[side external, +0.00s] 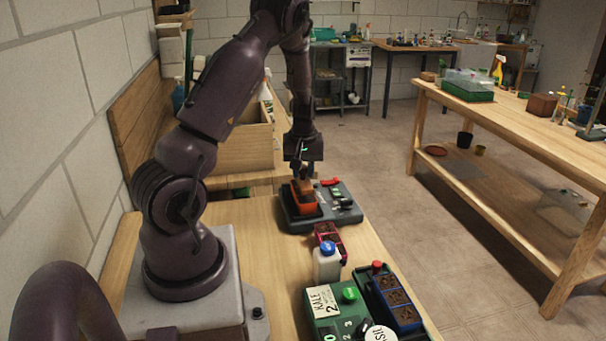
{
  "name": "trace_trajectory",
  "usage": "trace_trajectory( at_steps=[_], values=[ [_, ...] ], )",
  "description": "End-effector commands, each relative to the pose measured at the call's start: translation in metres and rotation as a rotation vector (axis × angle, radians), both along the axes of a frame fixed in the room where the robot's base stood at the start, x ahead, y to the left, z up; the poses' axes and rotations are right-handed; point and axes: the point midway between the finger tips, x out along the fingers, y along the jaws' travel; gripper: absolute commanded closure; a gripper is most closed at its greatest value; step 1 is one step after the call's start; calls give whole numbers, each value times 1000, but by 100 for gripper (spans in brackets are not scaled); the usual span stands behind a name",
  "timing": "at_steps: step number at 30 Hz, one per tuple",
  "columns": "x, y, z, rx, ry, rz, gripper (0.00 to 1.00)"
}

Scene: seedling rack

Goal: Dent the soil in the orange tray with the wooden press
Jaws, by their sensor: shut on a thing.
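The orange tray (304,208) sits on the left part of a dark grey base (296,226) at the far end of my bench. My gripper (303,178) points down right over it, shut on the wooden press (307,186). The press shows as a small brown block at the tray's top. I cannot tell whether it touches the soil. The soil is mostly hidden by the press, the gripper and the tray wall.
Small tools, one red-handled (330,182), lie on the base's right part. Nearer are a magenta tray (328,234), a white blue-capped bottle (326,264), a green box labelled KALE 2 (326,323) and a blue soil tray (407,317). A wooden crate (247,150) stands behind.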

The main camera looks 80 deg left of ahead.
Motion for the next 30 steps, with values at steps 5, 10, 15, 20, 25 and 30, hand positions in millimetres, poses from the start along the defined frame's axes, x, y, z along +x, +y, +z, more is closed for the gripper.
trace_trajectory(
  at_steps=[5,10,15,20,25,30],
  values=[
    [0,0,15,2,-2,0,92],
    [1,0,29,1,-3,0,92],
    [1,0,43,3,-3,0,92],
    [1,0,56,1,-3,0,92],
    [0,0,63,1,-1,0,92],
    [0,0,64,0,-1,1,92]
  ],
)
